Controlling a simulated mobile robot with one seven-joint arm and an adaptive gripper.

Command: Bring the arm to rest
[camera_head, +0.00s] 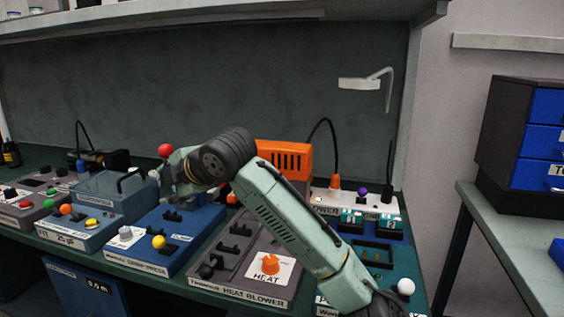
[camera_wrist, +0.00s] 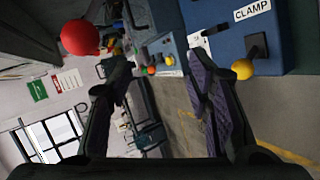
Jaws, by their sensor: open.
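My gripper (camera_head: 172,178) is at the end of my arm, raised over the bench by the blue machine with the yellow knob. In the wrist view my gripper (camera_wrist: 158,82) shows two dark fingers spread apart with nothing between them. The arm reaches in from the lower right of the head view and bends at a dark joint above the heat blower (camera_head: 240,262). A red ball knob (camera_head: 166,150) shows just behind the gripper; in the wrist view a red ball (camera_wrist: 80,37) is at the upper left.
The blue crimp-press (camera_head: 150,243) has a yellow ball knob. Left of it stand a machine with an orange knob (camera_head: 66,209) and a clear-covered box. An orange unit (camera_head: 285,155) is behind the arm. A white ball (camera_head: 405,287) is at the right. Blue drawers (camera_head: 543,142) stand far right.

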